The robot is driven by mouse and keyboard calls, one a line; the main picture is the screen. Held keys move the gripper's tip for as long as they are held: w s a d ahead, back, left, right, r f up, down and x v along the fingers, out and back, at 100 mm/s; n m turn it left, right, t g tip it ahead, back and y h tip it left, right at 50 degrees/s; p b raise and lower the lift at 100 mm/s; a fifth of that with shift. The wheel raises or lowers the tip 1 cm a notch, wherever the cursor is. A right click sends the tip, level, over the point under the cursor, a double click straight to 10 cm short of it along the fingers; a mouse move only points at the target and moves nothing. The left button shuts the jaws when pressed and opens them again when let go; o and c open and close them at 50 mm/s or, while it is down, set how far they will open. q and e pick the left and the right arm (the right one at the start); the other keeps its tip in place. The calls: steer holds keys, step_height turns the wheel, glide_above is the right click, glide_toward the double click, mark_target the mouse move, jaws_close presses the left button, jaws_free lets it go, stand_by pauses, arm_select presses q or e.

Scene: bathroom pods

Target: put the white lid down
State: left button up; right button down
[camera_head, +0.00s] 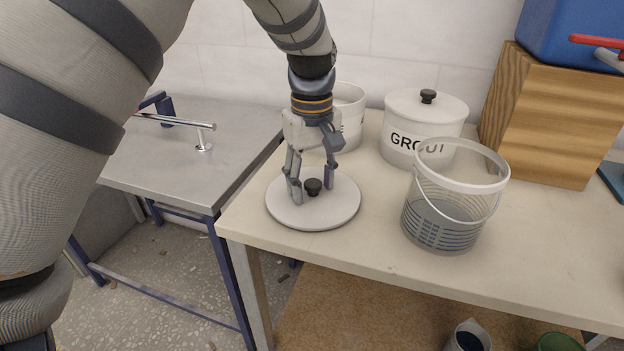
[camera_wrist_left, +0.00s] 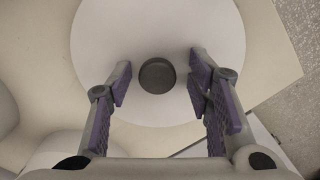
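The white lid (camera_head: 335,212) is a flat round disc with a dark knob (camera_head: 313,186) at its middle. It lies on the table near the front left corner. My left gripper (camera_head: 312,194) points down over it, with its fingers open on either side of the knob. In the left wrist view the lid (camera_wrist_left: 155,30) fills the upper middle, and the knob (camera_wrist_left: 157,75) sits between the spread fingers (camera_wrist_left: 155,90) without touching them. My right gripper is not in view.
A white pot (camera_head: 350,105), partly hidden by my gripper, stands behind the lid. A lidded pot marked GROUT (camera_head: 400,152) and a clear basket (camera_head: 440,225) stand to the right. A wooden box (camera_head: 545,120) is farther right. A metal bench (camera_head: 215,150) is left across a gap.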

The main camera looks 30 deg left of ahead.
mark_target(312, 183)
arm_select(q)
step_height(312, 183, up, 12)
steer(key=shift+r, duration=0.15)
stand_by(0.5)
